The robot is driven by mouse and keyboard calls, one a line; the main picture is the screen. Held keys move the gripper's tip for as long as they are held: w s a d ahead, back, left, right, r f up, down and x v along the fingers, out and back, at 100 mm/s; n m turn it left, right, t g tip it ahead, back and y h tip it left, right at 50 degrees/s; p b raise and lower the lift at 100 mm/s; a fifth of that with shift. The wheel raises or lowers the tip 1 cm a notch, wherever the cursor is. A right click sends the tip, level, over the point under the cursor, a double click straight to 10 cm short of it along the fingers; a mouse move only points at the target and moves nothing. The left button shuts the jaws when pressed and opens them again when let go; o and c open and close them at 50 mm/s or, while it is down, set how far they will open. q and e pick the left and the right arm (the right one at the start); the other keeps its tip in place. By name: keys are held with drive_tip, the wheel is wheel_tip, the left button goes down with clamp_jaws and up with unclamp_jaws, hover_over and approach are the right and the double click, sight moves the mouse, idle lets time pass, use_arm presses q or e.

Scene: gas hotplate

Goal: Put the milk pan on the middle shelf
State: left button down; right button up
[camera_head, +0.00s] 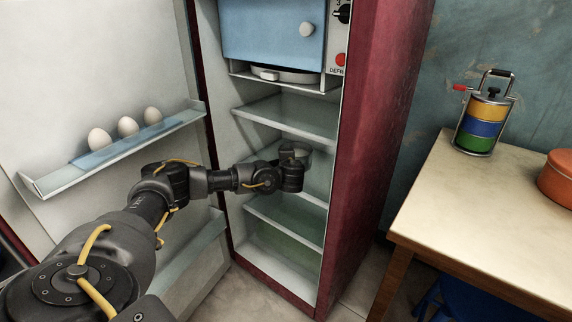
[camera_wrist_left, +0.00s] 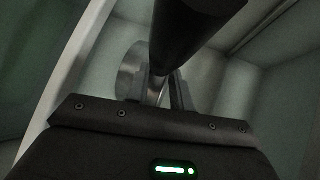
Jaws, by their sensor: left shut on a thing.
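The milk pan (camera_wrist_left: 130,72) shows in the left wrist view as a round grey metal body with a thick dark handle (camera_wrist_left: 192,32). My left gripper (camera_wrist_left: 162,92) is shut on the pan at the narrow metal part near the handle. In the head view my left gripper (camera_head: 294,172) is inside the open fridge, below the upper glass shelf (camera_head: 290,117) and above a lower shelf (camera_head: 288,216). My arm and gripper hide most of the pan and the middle shelf there. I cannot tell whether the pan touches a shelf. My right gripper is not in view.
The fridge door (camera_head: 95,70) stands open at the left, with several eggs (camera_head: 128,126) on its rack. The red fridge side wall (camera_head: 375,130) is close right of the gripper. A table (camera_head: 480,205) at the right holds a stacked food carrier (camera_head: 482,125) and an orange container (camera_head: 558,178).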

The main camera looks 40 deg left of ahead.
use_arm(q)
drive_tip(key=c, duration=1.2)
unclamp_jaws()
drive_tip(key=shift+f, duration=0.15)
drive_tip(key=shift+s, duration=0.1)
drive_tip(key=shift+s+d, duration=0.1)
drive_tip(key=shift+d, duration=0.05)
drive_tip(key=p+v, duration=0.1)
drive_tip(key=v, duration=1)
drive_tip(key=shift+s+d, duration=0.2)
drive_tip(key=shift+s, duration=0.05)
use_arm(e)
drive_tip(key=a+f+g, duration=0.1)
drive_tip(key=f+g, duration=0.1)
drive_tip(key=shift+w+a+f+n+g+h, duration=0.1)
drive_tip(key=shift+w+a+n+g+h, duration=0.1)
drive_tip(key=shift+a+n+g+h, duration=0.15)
